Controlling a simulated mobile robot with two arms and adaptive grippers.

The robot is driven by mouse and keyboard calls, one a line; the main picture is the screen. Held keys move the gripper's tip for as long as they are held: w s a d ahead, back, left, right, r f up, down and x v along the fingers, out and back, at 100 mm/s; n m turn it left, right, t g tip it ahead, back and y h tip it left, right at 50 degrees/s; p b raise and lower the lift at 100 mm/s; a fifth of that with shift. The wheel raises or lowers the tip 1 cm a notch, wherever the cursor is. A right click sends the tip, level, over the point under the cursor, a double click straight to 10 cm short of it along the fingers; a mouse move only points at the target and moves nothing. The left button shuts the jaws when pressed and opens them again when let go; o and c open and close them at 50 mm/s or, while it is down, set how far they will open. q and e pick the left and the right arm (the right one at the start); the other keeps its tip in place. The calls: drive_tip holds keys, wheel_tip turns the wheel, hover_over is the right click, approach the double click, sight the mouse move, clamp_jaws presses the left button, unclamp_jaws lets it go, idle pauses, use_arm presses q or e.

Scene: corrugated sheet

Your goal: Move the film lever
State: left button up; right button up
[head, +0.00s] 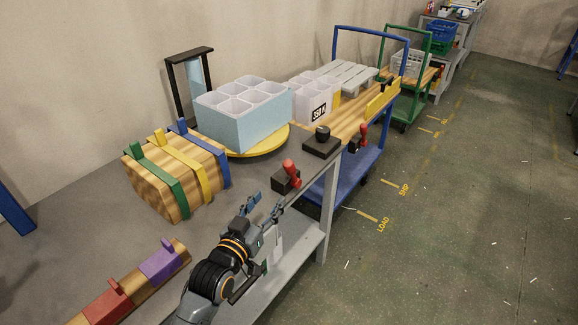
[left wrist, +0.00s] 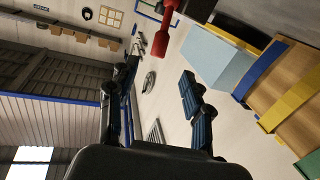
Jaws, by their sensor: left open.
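A red-handled lever (head: 290,174) on a dark block stands near the front edge of the grey bench; I take it for the film lever. Its red handle (left wrist: 162,38) also shows at the top of the left wrist view, beyond my fingertips. My left gripper (head: 265,204) is open and empty, just in front of and below the lever, apart from it. In the left wrist view the two fingers (left wrist: 157,85) are spread with nothing between them. My right gripper is not in view.
A light-blue divided crate (head: 243,130) sits on a yellow-rimmed turntable (head: 255,151). A black knob box (head: 322,143) stands right of the lever. A strapped wooden block (head: 160,190) and a board with coloured clamps (head: 130,285) lie left. A blue cart (head: 350,180) stands beyond.

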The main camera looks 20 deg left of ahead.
sight(287, 169)
use_arm(q)
drive_tip(key=w, duration=0.9)
drive_tip(key=w+d, duration=0.1)
drive_tip(key=w, duration=0.4)
drive_tip(key=shift+w+d+r, duration=0.1)
drive_tip(key=shift+r, duration=0.25)
clamp_jaws()
